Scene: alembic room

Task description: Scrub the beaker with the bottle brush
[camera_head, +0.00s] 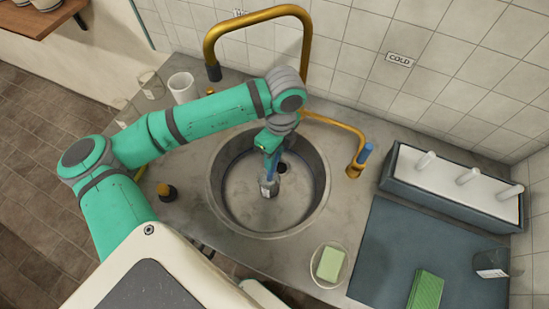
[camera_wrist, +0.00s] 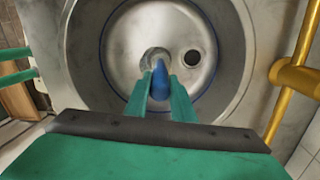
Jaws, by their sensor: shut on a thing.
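My gripper (camera_head: 268,148) is over the round metal sink and shut on the blue handle of the bottle brush (camera_head: 271,165), which points down. In the wrist view the blue handle (camera_wrist: 160,82) sits between my green fingers (camera_wrist: 160,96). A small clear beaker (camera_head: 269,188) with a dark mark stands in the sink directly below. The brush's lower end meets the beaker's mouth and appears to be inside it. The bristles are hidden, and I cannot tell how deep they reach. In the wrist view the beaker's rim (camera_wrist: 150,55) shows around the handle.
The sink's drain hole (camera_wrist: 193,58) is beside the beaker. A tall brass faucet (camera_head: 258,16) arches behind my arm. A brass spout (camera_head: 340,124) stands at right. A soap dish with green soap (camera_head: 330,264), a blue mat (camera_head: 385,270) and a peg rack (camera_head: 450,190) are farther right.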

